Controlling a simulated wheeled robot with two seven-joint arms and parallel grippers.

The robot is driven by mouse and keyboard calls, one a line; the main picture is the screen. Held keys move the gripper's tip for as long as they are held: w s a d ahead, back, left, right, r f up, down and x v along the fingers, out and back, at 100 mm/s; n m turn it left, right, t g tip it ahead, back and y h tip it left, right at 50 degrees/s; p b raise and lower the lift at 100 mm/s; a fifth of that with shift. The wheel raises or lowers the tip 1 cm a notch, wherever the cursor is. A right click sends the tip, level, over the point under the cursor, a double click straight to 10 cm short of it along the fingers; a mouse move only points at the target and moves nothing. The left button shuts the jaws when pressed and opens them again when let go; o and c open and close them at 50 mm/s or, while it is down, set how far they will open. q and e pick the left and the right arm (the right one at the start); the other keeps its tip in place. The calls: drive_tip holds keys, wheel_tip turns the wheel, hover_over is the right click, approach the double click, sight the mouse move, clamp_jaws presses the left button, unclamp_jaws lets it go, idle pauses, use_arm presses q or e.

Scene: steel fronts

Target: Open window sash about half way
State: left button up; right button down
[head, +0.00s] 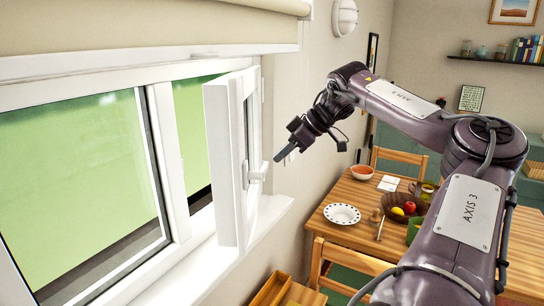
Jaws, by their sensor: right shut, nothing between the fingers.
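The white window sash (224,164) stands swung open into the room, out from the white window frame (166,160). Its edge faces me, so most of its glass is hidden. A white handle (257,174) sits on its right side. My right arm comes in from the right, and my right gripper (278,158) is shut and empty. Its fingertips appear just right of the sash, a little above the handle; I cannot tell whether they touch it. My left gripper is not in view.
A white sill (262,222) runs below the sash. A rolled blind (150,22) hangs above the window. A wooden table (345,192) with a plate (342,214), a fruit bowl (398,213) and chairs stands behind my right arm. A wooden box (272,290) is at the bottom.

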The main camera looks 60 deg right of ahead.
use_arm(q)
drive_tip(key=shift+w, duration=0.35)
use_arm(e)
drive_tip(key=shift+s+d, duration=0.4)
idle(1.2)
